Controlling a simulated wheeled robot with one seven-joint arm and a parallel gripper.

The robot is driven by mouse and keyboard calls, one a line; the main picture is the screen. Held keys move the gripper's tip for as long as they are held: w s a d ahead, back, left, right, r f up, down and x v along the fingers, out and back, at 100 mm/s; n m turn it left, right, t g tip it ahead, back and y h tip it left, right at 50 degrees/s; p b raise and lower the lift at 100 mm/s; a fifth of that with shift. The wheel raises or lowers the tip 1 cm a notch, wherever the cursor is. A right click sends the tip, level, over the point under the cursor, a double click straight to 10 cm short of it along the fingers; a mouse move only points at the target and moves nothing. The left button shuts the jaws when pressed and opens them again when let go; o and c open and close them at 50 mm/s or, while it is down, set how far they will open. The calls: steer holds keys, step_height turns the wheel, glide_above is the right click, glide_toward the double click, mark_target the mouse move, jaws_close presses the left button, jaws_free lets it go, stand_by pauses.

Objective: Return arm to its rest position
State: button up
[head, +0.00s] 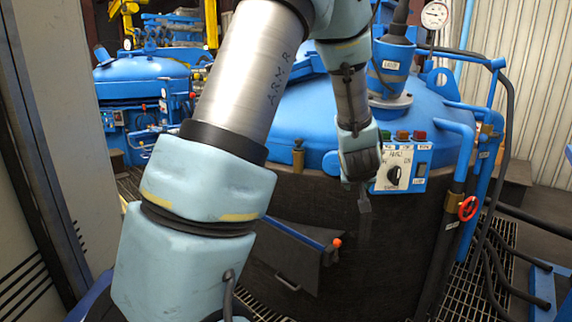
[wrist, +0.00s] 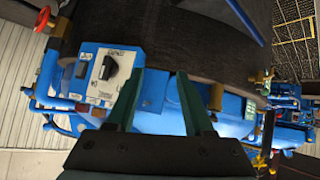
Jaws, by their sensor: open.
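My gripper (head: 364,200) hangs at the end of my arm in the middle of the head view, in front of the blue-lidded pit furnace (head: 300,122). In the wrist view my gripper (wrist: 160,88) has its two dark green fingers spread apart with nothing between them. A control panel (head: 394,168) with a black rotary knob is just to the right of the gripper in the head view. The panel (wrist: 110,76) shows left of the fingers in the wrist view. My arm crosses the head view and hides part of the furnace.
A pressure gauge (head: 435,16) stands on the furnace lid. A red valve wheel (head: 468,208) and blue pipes are at the right. A lever with an orange tip (head: 336,243) sticks out at the furnace's front. A grey cabinet panel (head: 70,110) stands at the left. Another blue vessel (head: 140,75) is behind.

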steer(key=s+a+g+y+p, duration=0.1)
steer(key=s+a+g, duration=0.3)
steer(key=s+a, duration=0.6)
steer(key=s+a+r+g+y+p, duration=0.1)
steer(key=s+a+g, duration=0.3)
steer(key=s+a, duration=0.5)
steer(key=a+y+p, duration=0.1)
steer(key=a, duration=0.6)
steer(key=shift+s+r, duration=0.25)
steer(key=shift+s, duration=0.1)
